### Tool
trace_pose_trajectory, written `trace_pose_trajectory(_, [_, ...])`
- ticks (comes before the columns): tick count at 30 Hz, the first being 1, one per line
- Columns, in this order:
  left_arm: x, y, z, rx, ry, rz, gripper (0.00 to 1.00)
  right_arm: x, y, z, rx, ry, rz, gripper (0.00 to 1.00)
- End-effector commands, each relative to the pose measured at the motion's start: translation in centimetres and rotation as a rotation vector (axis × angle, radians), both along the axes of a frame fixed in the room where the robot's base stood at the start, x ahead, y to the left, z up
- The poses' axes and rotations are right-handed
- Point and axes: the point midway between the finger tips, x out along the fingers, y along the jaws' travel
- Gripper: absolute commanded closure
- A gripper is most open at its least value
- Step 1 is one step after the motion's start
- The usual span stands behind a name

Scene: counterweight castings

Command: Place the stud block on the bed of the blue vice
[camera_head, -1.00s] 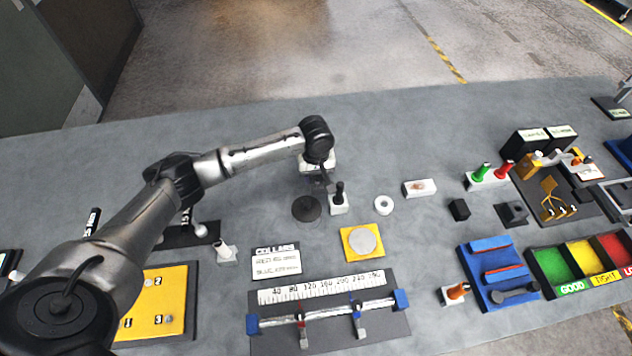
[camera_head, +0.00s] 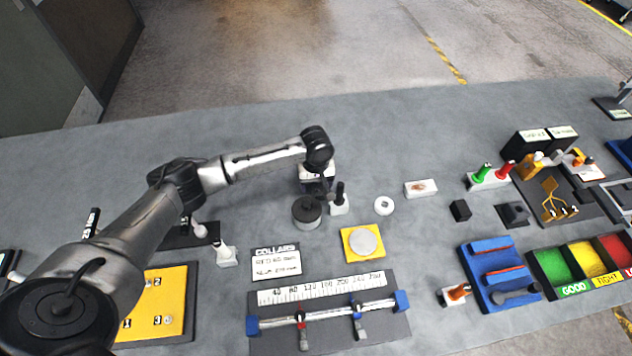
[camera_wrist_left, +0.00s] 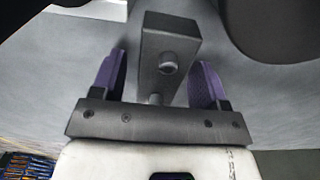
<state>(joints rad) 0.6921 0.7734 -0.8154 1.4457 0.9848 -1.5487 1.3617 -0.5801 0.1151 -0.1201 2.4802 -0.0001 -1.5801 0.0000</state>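The stud block (camera_wrist_left: 165,45) is a grey block with a round stud, seen in the left wrist view between the fingers of my left gripper (camera_wrist_left: 158,82). The purple fingers stand apart, with a visible gap on the left side of the block. In the head view my left gripper (camera_head: 317,190) is low over the table, beside a dark round casting, and the block is mostly hidden there. The blue vice (camera_head: 480,262) stands at the right front with red-edged jaws and a dark handle; part of its bed shows. My right gripper is not in view.
The dark round casting (camera_head: 306,213) and a black-handled white piece (camera_head: 339,203) stand close to my left gripper. A white ring (camera_head: 384,205), a yellow plate (camera_head: 362,242) and a black cube (camera_head: 460,210) lie towards the vice. Colored bins (camera_head: 550,265) adjoin it.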

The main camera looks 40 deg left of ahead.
Motion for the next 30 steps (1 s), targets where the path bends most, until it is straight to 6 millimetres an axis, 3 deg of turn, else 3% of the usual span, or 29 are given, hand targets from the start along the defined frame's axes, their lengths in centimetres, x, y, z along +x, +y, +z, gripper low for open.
trace_pose_trajectory(8, [0.0, 0.0, 0.6, 0.0, -0.002, 0.0, 0.32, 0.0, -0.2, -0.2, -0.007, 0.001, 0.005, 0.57])
trace_pose_trajectory(21, [0.1, 0.0, 8.1, -0.001, -0.002, 0.0, 0.32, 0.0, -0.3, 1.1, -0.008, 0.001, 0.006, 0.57])
trace_pose_trajectory(30, [0.1, 0.0, 11.6, -0.001, -0.001, 0.0, 0.29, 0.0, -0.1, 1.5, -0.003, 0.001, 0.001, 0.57])
